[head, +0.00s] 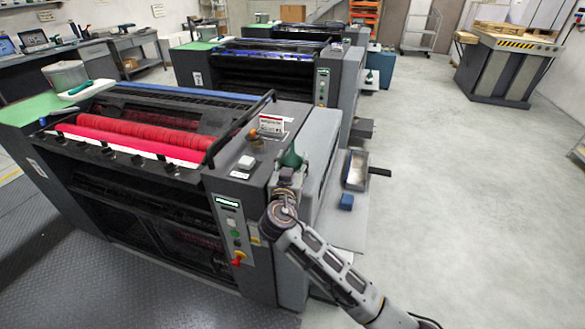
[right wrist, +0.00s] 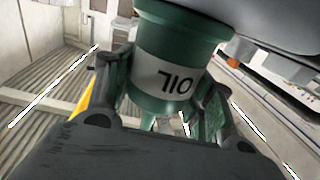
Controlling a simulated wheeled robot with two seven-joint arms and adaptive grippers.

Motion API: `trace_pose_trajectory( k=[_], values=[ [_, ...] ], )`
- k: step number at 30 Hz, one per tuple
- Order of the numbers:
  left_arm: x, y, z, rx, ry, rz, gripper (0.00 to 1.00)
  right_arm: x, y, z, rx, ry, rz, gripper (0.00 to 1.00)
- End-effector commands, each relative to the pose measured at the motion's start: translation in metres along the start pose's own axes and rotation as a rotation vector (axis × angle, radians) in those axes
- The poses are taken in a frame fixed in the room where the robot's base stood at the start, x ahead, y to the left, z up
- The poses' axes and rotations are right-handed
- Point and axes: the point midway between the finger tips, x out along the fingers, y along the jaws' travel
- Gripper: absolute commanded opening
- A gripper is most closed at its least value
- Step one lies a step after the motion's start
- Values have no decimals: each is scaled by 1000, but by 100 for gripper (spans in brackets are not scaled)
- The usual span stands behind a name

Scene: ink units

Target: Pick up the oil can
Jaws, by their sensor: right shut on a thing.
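The oil can is dark green with a pale label that reads "OIL", seen upside down in the right wrist view (right wrist: 165,62). In the head view the oil can (head: 291,159) shows at the top right end of the nearest ink unit (head: 262,140). My right gripper (head: 287,177) reaches it from the front right. In the right wrist view its two fingers stand on either side of the can, shut on it. The gripper hides part of the can in the head view, and I cannot tell whether the can touches the unit's top. My left gripper is not in view.
A small white sign (head: 271,124) and a pale block (head: 246,162) sit on the same unit top near the can. A metal tray (head: 356,170) and a blue block (head: 346,202) lie to the right. The floor at the right is open.

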Motion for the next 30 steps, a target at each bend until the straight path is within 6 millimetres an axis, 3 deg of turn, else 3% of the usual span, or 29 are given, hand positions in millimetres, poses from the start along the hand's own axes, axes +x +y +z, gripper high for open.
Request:
trace_pose_trajectory(
  k=[8, 24, 30],
  values=[
    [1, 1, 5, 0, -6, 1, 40, 0, 0, -12, 4, 2, 0, 17],
    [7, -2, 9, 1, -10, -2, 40, 0, 0, -83, 5, 2, -1, 17],
    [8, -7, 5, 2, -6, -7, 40, 0, 0, -99, 3, 3, 0, 17]
  ],
)
